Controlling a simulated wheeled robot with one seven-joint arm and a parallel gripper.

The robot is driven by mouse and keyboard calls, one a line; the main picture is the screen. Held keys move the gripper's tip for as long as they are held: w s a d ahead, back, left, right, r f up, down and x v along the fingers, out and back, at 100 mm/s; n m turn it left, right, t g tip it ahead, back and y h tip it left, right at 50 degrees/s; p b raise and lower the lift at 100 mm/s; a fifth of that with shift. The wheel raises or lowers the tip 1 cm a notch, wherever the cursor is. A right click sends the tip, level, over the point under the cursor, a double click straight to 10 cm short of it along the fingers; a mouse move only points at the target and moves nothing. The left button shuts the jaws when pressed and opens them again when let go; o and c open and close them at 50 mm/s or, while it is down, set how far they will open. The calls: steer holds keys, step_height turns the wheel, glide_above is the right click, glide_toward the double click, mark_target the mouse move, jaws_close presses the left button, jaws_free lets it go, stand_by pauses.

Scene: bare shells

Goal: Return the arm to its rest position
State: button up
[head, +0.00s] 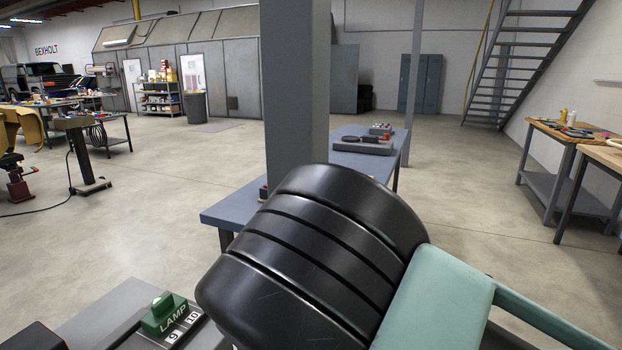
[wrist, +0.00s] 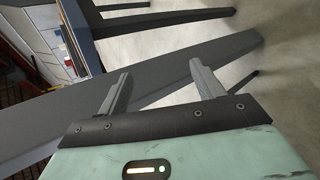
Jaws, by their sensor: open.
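My gripper (wrist: 160,82) shows in the wrist view with its two grey fingers spread apart and nothing between them. Behind the fingers are a grey beam-like surface and the pale concrete floor. In the head view my black and pale green arm fills the lower middle and right, and the gripper itself cannot be made out there. The arm hides part of the blue-grey table (head: 228,210) behind it.
A grey pillar (head: 295,90) rises by the table, which bears a tray of tools (head: 362,146). A green box marked LAMP (head: 164,315) sits at the lower left. Workbenches (head: 565,135) stand at the right. Open floor (head: 140,215) lies to the left.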

steer(key=s+d+r+m+g+p, duration=0.2)
steer(key=s+r+m+g, duration=0.8)
steer(key=s+r, duration=1.2)
steer(key=s+m, duration=0.2)
steer(key=m, duration=0.1)
steer(key=shift+s+d+r+m+g+h, duration=0.2)
steer(key=shift+s+r+m+g+h, duration=0.1)
steer(key=shift+r+m+g, duration=0.1)
